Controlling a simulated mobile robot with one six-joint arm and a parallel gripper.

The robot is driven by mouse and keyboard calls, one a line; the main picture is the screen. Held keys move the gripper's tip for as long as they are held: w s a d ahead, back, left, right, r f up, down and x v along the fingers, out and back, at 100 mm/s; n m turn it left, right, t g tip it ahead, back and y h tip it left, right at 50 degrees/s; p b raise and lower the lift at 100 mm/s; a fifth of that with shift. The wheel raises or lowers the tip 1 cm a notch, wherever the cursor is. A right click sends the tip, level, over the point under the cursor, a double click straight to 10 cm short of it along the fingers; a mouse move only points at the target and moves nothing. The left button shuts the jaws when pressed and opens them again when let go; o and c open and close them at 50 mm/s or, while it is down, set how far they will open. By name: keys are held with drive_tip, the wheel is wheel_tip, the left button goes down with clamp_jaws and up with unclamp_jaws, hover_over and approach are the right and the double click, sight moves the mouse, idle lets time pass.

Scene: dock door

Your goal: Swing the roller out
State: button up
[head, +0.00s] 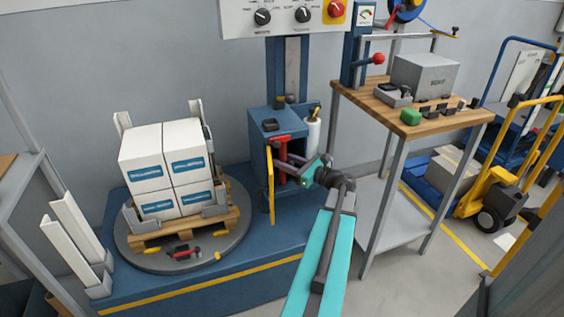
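The blue film carriage (263,120) stands on the wrapper's mast, its front open. Inside it are a red T-shaped part (282,147) and a thin purple-grey bar (284,165); I cannot tell for sure which part is the roller. An upright white roll (313,134) is at the carriage's right side. A narrow yellow-edged panel (271,187) hangs at its front left. My gripper (303,172) is at the carriage opening, close to the red part and the bar. Its fingers are small and partly hidden, so contact and opening are unclear.
White boxes (146,160) stand on a wooden pallet on the round turntable (231,238), left of the carriage. A wooden-topped workbench (385,101) stands close on the right. A control panel (284,17) is above. A yellow pallet jack (503,185) is far right.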

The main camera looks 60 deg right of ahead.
clamp_jaws()
drive_tip(key=shift+w, duration=0.1)
